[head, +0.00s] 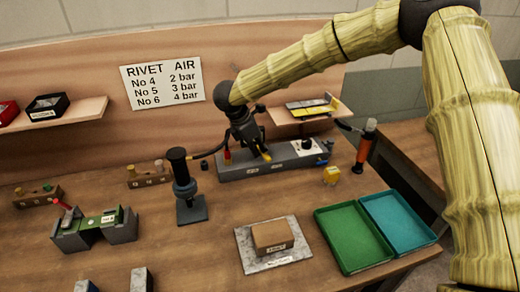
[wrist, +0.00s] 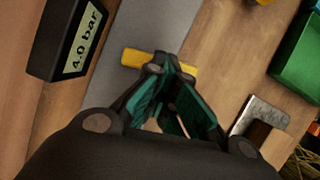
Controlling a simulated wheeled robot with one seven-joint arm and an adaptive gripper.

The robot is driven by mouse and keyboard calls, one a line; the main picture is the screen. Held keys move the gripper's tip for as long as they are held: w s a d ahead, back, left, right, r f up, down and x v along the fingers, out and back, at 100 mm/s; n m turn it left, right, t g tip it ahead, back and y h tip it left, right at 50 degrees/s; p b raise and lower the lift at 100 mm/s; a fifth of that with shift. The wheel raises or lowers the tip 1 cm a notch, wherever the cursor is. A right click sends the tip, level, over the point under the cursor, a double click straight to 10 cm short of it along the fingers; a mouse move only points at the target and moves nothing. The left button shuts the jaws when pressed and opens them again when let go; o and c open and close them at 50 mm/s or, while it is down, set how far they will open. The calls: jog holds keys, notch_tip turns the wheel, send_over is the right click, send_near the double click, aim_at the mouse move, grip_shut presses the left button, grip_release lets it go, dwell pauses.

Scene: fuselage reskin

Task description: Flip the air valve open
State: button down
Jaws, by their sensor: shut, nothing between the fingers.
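The air valve's yellow lever (head: 265,155) sits on top of a long grey base unit (head: 285,161) at the back of the bench. In the wrist view the yellow lever (wrist: 188,76) lies crosswise over the grey strip, partly hidden by my fingertips. My gripper (head: 255,149) points down over the left half of the unit, right at the lever. In the wrist view my gripper (wrist: 164,68) is shut with nothing between its fingers. Its tips overlap the lever's middle; I cannot tell whether they touch it.
A dark display reading 4.0 bar (wrist: 75,42) stands beside the grey strip. A black cylinder on a stand (head: 182,185) is left of the unit, an orange tool (head: 366,146) right. Green (head: 348,265) and blue (head: 405,247) trays lie front right. A rivet pressure sign (head: 162,82) hangs behind.

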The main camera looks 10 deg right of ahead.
jog(key=c, duration=2.2)
grip_release()
jog(key=shift+f, duration=0.2)
jog(key=o, duration=2.2)
jog(key=shift+r, duration=0.1)
jog(key=shift+w, duration=0.1)
jog(key=v, duration=1.2)
jog(key=shift+d+r, duration=0.1)
jog(key=shift+r, duration=0.05)
